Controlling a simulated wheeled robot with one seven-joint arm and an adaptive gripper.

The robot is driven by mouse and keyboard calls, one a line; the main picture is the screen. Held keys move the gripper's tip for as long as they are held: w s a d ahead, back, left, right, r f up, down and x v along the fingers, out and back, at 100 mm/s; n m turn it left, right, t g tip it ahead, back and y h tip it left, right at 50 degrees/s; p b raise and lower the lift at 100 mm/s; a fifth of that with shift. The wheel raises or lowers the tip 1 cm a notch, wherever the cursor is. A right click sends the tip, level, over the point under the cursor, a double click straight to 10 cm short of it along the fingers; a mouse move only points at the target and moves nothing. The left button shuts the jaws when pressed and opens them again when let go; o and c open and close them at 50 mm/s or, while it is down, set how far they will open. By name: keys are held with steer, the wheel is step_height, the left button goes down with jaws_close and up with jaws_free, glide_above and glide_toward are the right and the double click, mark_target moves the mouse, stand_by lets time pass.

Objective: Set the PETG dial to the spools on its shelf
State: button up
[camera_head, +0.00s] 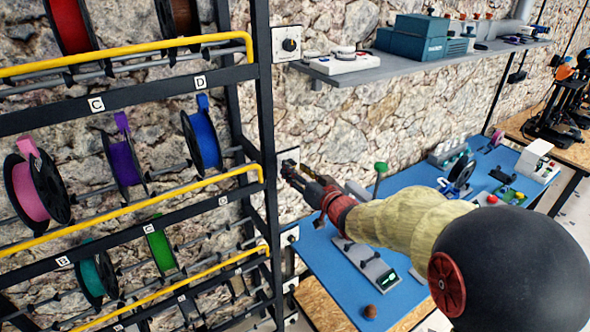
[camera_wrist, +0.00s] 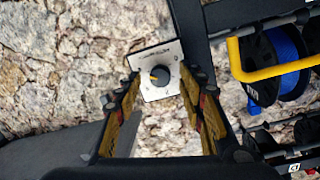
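A white dial plate with a dark round knob (camera_wrist: 161,76) is fixed beside the rack and shows between my fingers in the wrist view. An orange mark on the knob points left in that picture; the plate's print is too small to read. My gripper (camera_wrist: 163,92) is open, one finger on each side of the knob, with visible gaps. In the head view my gripper (camera_head: 291,172) is at the middle dial plate (camera_head: 287,157) and partly hides it. The shelf level with it holds a pink spool (camera_head: 31,190), a purple spool (camera_head: 124,163) and a blue spool (camera_head: 204,138).
Another dial (camera_head: 289,44) is above and one (camera_head: 289,236) below. The black rack post (camera_head: 264,120) and yellow rail (camera_head: 150,209) are close on the left. A grey wall shelf (camera_head: 400,62) is at upper right, and a blue-topped bench (camera_head: 330,275) lies below my arm.

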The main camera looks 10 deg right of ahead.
steer(key=v, duration=1.1)
